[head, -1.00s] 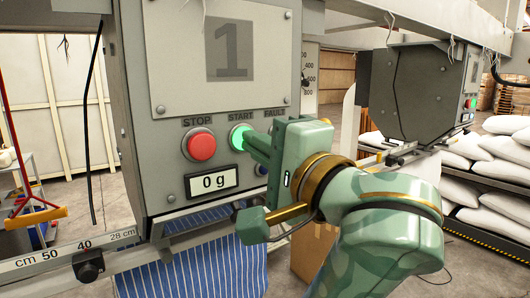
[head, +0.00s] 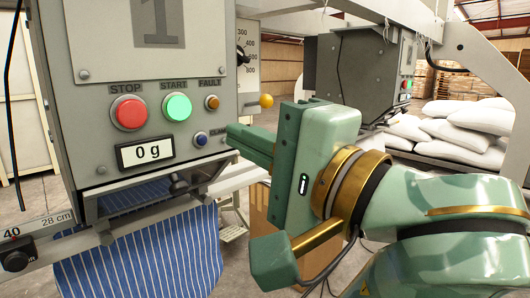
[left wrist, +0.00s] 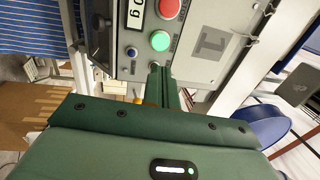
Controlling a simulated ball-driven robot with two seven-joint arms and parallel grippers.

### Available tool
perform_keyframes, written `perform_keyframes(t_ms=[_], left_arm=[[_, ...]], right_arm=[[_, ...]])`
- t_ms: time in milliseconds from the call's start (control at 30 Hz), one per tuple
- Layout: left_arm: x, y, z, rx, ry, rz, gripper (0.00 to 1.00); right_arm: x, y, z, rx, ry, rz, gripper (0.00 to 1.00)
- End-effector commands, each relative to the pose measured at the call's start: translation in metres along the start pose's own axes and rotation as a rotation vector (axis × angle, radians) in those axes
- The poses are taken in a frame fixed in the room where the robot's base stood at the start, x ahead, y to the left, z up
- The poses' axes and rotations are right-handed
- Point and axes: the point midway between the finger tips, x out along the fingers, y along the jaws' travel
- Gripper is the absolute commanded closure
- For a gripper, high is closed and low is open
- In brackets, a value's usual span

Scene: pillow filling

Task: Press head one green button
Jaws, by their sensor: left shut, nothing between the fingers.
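The head one panel, marked with a large 1 (head: 157,22), carries a lit green START button (head: 177,107), which also shows in the left wrist view (left wrist: 160,41). My left gripper (head: 232,134) is shut and empty, its fingertips right of and below the green button and apart from it in the head view. In the left wrist view the shut fingertips (left wrist: 156,68) appear just below the green button. My right gripper is in neither view.
A red STOP button (head: 129,113) is left of the green one; an orange FAULT light (head: 212,102) and blue button (head: 201,138) are to its right. The display (head: 146,152) reads 0 g. A blue striped cloth (head: 140,250) hangs below. White sacks (head: 470,125) lie behind.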

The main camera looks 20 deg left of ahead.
Motion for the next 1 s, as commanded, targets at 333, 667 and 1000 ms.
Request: perform_keyframes(t_ms=[333, 667, 1000], left_arm=[[-0.021, -0.001, 0.000, 0.000, 0.000, -0.001, 1.00], [-0.021, -0.001, 0.000, 0.000, 0.001, 0.000, 1.00], [-0.045, -0.058, 0.031, 0.491, -0.394, -0.267, 1.00]], right_arm=[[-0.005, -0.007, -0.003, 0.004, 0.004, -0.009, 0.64], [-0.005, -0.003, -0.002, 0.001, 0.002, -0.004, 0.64], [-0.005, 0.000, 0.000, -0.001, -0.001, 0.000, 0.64]])
